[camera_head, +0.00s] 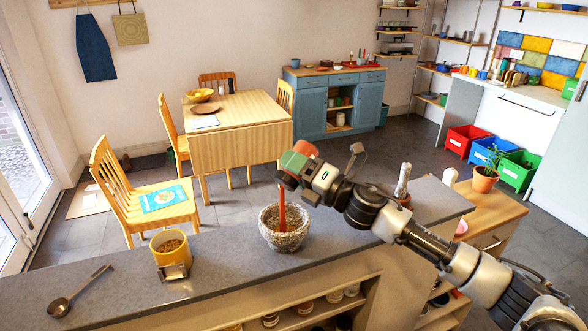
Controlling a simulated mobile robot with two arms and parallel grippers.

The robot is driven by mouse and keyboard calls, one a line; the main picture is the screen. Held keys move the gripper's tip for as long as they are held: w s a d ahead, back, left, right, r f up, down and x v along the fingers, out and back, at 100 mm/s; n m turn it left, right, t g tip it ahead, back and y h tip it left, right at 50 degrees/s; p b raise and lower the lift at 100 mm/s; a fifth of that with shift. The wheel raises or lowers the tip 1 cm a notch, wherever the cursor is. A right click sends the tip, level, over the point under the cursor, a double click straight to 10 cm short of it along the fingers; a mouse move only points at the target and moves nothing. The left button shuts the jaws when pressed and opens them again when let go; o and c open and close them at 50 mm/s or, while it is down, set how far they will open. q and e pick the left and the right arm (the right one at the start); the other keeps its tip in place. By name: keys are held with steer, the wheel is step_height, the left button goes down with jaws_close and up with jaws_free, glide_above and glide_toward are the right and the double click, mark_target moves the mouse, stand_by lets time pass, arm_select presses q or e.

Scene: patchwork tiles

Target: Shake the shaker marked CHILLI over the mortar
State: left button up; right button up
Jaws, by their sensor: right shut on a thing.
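The grey speckled stone mortar (284,238) stands upright on the grey counter. My right gripper (290,177) is above it, reaching in from the right, and is shut on a small red and green shaker (298,157). The shaker is tilted over the mortar, and no marking on it is readable. A narrow reddish-brown column (282,208) stands between the gripper and the mortar's bowl; I cannot tell whether it is falling powder or a stick. The bottom of the bowl is hidden. My left gripper is not in view.
On the counter (130,262), a yellow container (171,258) of brown bits and a metal ladle (78,292) lie to the left. A white-and-grey upright thing (403,181) stands behind my right arm. The counter between ladle and yellow container is clear.

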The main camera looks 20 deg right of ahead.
step_height(320, 180, down, 3)
steer(key=shift+w+f+b, duration=0.1)
steer(key=shift+b, duration=1)
step_height(320, 180, up, 3)
steer(key=p, duration=0.3)
steer(key=shift+r, duration=0.2)
steer(key=shift+f, duration=0.35)
step_height(320, 180, down, 3)
steer(key=b, duration=0.2)
steer(key=shift+r+b, duration=0.15)
steer(key=shift+b, duration=0.25)
step_height(320, 180, up, 3)
steer(key=p, duration=0.3)
steer(key=shift+r, duration=0.15)
step_height(320, 180, down, 3)
steer(key=b, duration=0.2)
steer(key=shift+b, duration=0.35)
step_height(320, 180, up, 3)
steer(key=p, duration=0.3)
step_height(320, 180, down, 3)
steer(key=b, duration=0.2)
steer(key=shift+f+b, duration=0.2)
steer(key=shift+b, duration=0.2)
steer(key=shift+r, duration=0.15)
